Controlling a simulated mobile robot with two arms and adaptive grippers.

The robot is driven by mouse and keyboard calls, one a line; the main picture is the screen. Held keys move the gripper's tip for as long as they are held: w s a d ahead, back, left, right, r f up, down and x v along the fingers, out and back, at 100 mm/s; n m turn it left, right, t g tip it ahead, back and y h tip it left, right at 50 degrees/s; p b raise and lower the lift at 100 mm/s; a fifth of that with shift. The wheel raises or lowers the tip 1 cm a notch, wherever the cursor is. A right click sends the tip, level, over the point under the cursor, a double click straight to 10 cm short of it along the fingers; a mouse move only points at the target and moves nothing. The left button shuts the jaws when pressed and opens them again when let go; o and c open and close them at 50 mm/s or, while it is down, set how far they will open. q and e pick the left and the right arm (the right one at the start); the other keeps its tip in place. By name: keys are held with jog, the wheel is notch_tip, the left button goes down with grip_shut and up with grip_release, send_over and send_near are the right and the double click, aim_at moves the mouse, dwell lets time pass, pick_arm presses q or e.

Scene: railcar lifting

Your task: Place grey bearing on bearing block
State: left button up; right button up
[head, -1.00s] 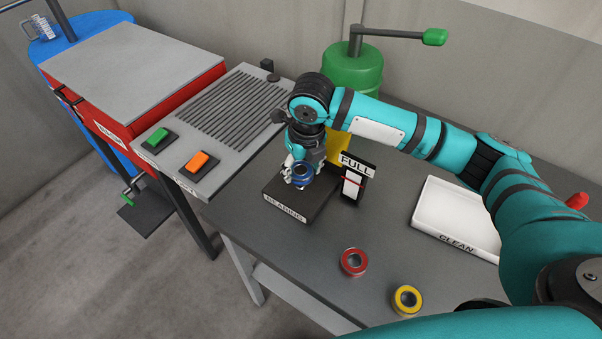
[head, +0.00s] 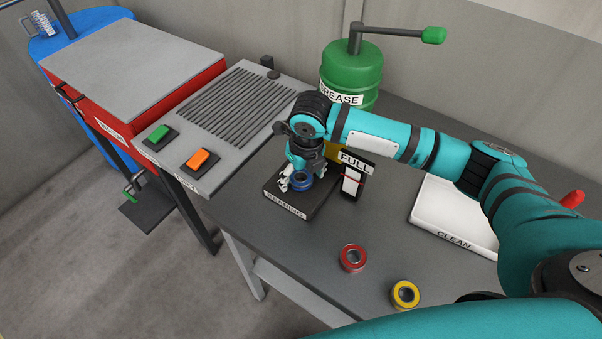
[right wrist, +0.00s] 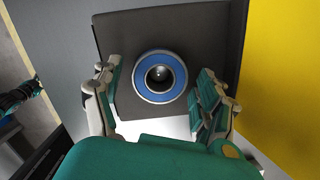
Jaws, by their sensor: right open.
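A bearing with a blue ring and a dark centre (head: 302,181) sits on the dark block labelled BEARING (head: 285,207). In the right wrist view the bearing (right wrist: 160,77) lies flat over the block's dark surface (right wrist: 120,35). My right gripper (head: 297,182) is at the block; in the right wrist view its open fingers (right wrist: 160,102) stand on either side of the bearing, with gaps showing. No plainly grey bearing shows. A red bearing (head: 352,258) and a yellow bearing (head: 405,295) lie on the table.
A FULL gauge (head: 353,176) stands right beside the block, with a yellow part behind it. A green GREASE drum (head: 351,72) is at the back. A white CLEAN tray (head: 440,233) is at right. The grey table (head: 300,265) is clear in front of the block.

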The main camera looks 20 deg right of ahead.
aim_at(305, 182)
notch_tip(305, 182, up, 12)
jog(key=s+b, duration=0.1)
jog(key=shift+s+d, duration=0.25)
jog(key=shift+s, duration=0.1)
dwell(1.1)
